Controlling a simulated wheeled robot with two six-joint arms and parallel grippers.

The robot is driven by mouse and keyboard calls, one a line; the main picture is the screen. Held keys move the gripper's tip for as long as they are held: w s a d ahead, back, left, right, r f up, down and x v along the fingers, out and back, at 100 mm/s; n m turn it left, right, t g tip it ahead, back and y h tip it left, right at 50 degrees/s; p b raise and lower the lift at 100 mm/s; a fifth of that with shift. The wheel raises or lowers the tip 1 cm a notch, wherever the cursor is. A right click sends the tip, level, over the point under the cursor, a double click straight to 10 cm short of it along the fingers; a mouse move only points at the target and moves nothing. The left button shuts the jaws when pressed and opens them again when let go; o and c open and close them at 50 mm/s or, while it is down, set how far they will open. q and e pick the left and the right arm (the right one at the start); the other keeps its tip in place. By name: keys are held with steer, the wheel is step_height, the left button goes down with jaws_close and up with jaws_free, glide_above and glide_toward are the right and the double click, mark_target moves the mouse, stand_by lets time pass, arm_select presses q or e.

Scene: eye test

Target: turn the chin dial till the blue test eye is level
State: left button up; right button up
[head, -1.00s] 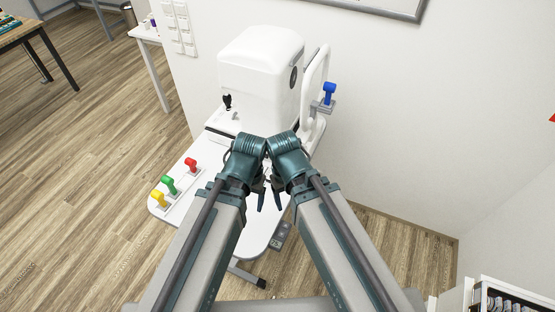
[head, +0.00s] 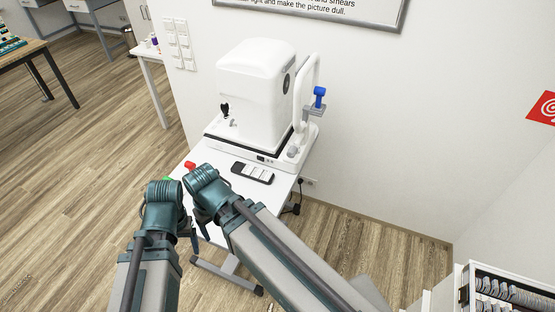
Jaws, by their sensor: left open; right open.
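The blue test eye (head: 320,97) sits on a grey holder (head: 315,110) at the white chin-rest frame (head: 300,95), on the right side of the white eye-test machine (head: 250,90). I cannot tell from here whether it is level. A small grey knob (head: 293,152), possibly the chin dial, shows low at the frame's foot. My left gripper (head: 191,238) and my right gripper (head: 204,230) are close together at the table's front left, well away from the dial and the blue eye. Both are open; their fingers are small and partly hidden by my wrists, and they look empty.
The machine stands on a white table (head: 225,150). A red test eye (head: 190,165) and part of a green one (head: 167,179) show behind my wrists. A wall stands behind; an open drawer (head: 510,292) is at lower right.

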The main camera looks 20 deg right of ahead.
steer(key=w+a+f+m+t+y+b, duration=0.2)
steer(key=w+a+m+t+y+b, duration=0.15)
steer(key=w+b, duration=0.2)
steer(key=w+a+f+m+t+y+b, duration=0.1)
steer(key=w+a+m+t+y+b, duration=0.2)
steer(key=w, duration=0.4)
steer(key=w+d+r+m+t+h+b, duration=0.25)
steer(key=w+d+m+t+b, duration=0.55)
steer(key=m, duration=0.5)
steer(key=w+d+m+t+h+b, duration=0.2)
steer(key=d+m+t+h+b, duration=0.2)
steer(key=d+m+h+b, duration=0.55)
arm_select(q)
step_height(320, 180, down, 30)
steer(key=b, duration=0.4)
steer(key=shift+s+a+f, duration=0.2)
steer(key=shift+s+a, duration=0.1)
steer(key=shift+a, duration=0.15)
arm_select(e)
steer(key=m+g+h, duration=0.7)
steer(key=m+h, duration=0.1)
steer(key=m, duration=1.3)
glide_toward(290, 155)
steer(key=x, duration=1)
steer(key=shift+w+d+f, duration=0.1)
steer(key=shift+w+d, duration=0.15)
steer(key=shift+d, duration=0.05)
